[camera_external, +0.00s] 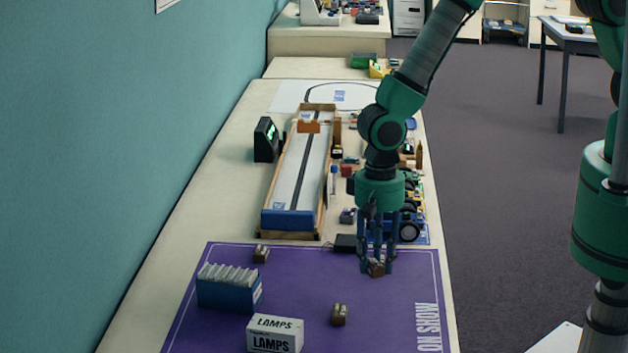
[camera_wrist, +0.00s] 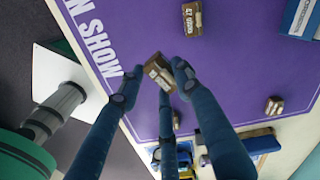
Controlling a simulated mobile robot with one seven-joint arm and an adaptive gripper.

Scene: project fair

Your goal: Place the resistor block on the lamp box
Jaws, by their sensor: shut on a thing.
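My gripper (camera_external: 377,262) is shut on a small brown block (camera_external: 376,270), above the right part of the purple mat. In the wrist view the held brown block (camera_wrist: 158,72) sits between the fingertips with a pale label that I cannot read. The white lamp box (camera_external: 275,334), marked LAMPS, stands on the mat at the front, to the left of my gripper; it is out of the wrist view. Two similar brown blocks rest on the mat: one right of the lamp box (camera_external: 340,314) and one near the mat's back edge (camera_external: 261,254). I cannot tell by label which is the resistor block.
A blue box of white cards (camera_external: 228,290) stands behind and left of the lamp box. A black block (camera_external: 345,243) lies at the mat's back edge. A long track (camera_external: 300,180) and small parts fill the table behind. The mat's right side is mostly clear.

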